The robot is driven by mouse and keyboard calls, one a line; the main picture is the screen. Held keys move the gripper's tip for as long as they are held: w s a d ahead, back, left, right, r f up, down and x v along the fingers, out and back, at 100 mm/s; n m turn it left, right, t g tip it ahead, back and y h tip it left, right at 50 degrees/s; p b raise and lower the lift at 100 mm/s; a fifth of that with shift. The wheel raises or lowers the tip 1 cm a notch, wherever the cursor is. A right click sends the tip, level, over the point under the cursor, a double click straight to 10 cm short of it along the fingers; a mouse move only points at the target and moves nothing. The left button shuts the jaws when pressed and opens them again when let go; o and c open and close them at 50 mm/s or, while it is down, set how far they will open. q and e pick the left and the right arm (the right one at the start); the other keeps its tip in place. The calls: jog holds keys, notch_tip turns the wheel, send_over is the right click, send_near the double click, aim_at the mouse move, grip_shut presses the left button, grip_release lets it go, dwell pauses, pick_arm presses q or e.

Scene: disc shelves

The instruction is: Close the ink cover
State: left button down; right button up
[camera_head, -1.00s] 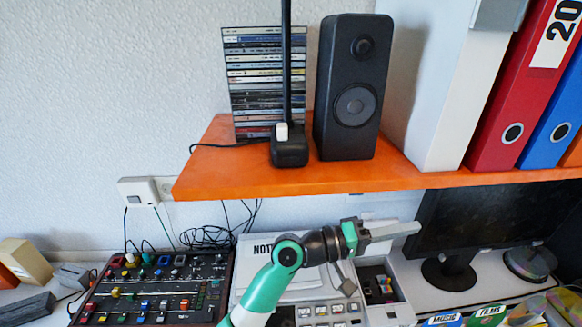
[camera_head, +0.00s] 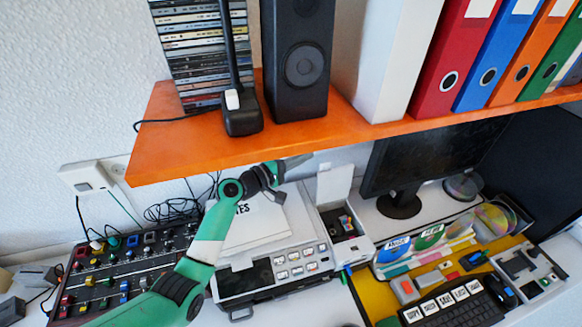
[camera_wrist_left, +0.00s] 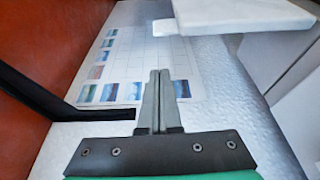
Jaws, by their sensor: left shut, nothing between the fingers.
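The ink cover (camera_head: 334,182) is a white flap standing raised at the back of the printer's right side. Below it the ink compartment (camera_head: 345,223) is open, with coloured cartridges showing. The printer (camera_head: 275,270) has a paper sheet on top and a row of buttons. My left gripper (camera_head: 308,158) is shut and empty, up under the shelf edge and to the left of the cover. Its fingers show together in the left wrist view (camera_wrist_left: 158,75). A white slab (camera_wrist_left: 245,15) to their upper right there looks like the cover, apart from the fingertips. My right gripper is out of view.
An orange shelf (camera_head: 200,157) with a speaker (camera_head: 300,60) and binders hangs close above my gripper. A mixer (camera_head: 120,275) stands left of the printer, and a monitor (camera_head: 420,155) to its right. A printed picture sheet (camera_wrist_left: 120,65) shows in the wrist view.

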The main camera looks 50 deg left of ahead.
pick_arm(q)
jog(key=d+p, duration=0.1)
jog(key=d, duration=0.2)
jog(key=shift+d, duration=0.4)
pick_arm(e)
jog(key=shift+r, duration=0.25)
pick_arm(q)
jog(key=shift+d, duration=0.1)
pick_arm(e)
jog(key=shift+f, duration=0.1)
